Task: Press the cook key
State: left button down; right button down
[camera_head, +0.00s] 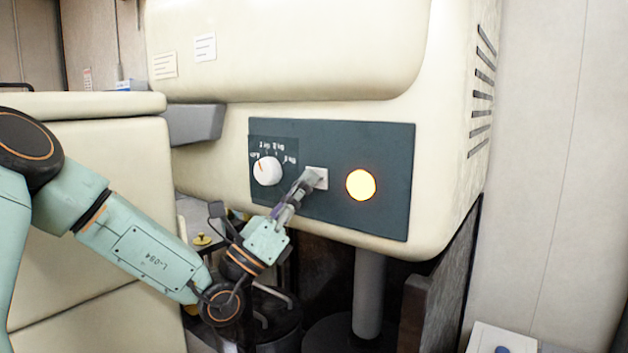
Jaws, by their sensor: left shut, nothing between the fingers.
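The cook key (322,181) is a small pale square key on the dark control panel (390,215) of a big cream machine. My left gripper (312,178) is shut and empty. Its fingertips are at the key and cover its left part. They look to be touching it, but I cannot tell whether the key is pushed in. A white round dial (267,171) with markings sits left of the key. A round lamp (361,185) glows yellow to the right of it. My right gripper is not in view.
The cream machine (290,50) overhangs a grey post (368,295) and dark items below the panel. A cream cabinet (80,105) stands at the left, under my left arm. A white tray-like thing (485,340) shows at the bottom right, beside a pale wall.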

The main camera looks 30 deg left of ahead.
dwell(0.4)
pick_arm(q)
jog(key=shift+s+a+f+p, duration=0.1)
jog(key=shift+s+p, duration=0.75)
jog(key=s+p, duration=0.5)
jog(key=p, duration=0.1)
jog(key=shift+a, duration=0.2)
jog(key=shift+w, duration=0.15)
dwell(0.5)
